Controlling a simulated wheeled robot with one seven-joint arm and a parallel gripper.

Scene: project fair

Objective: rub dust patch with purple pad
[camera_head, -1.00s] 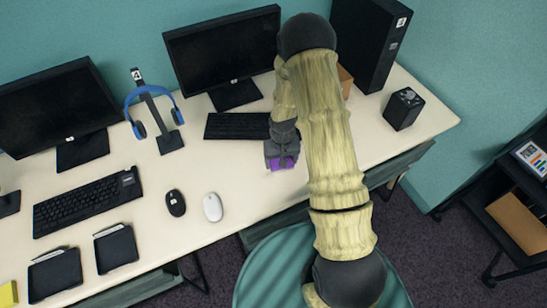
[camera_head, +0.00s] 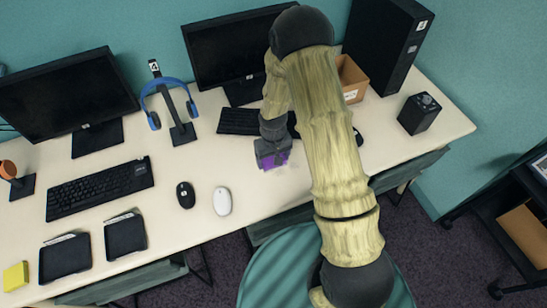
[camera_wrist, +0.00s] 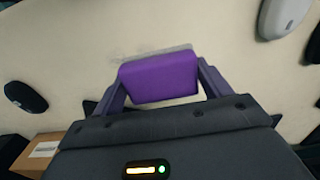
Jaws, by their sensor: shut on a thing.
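My gripper (camera_head: 272,158) is shut on the purple pad (camera_head: 277,160), low over the desk in front of the keyboard. In the wrist view the purple pad (camera_wrist: 160,78) sits between the two fingers of my gripper (camera_wrist: 158,90). A faint grey dust patch (camera_wrist: 150,53) shows on the desktop along the pad's far edge; the pad hides the rest of it. I cannot tell for sure whether the pad touches the surface. The patch cannot be made out in the head view.
A white mouse (camera_head: 222,201) and a black mouse (camera_head: 186,195) lie left of the gripper. A keyboard (camera_head: 238,121) and monitor (camera_head: 238,58) are behind it. A cardboard box (camera_head: 352,80) and black speaker (camera_head: 419,113) stand to the right. Desktop between pad and white mouse is clear.

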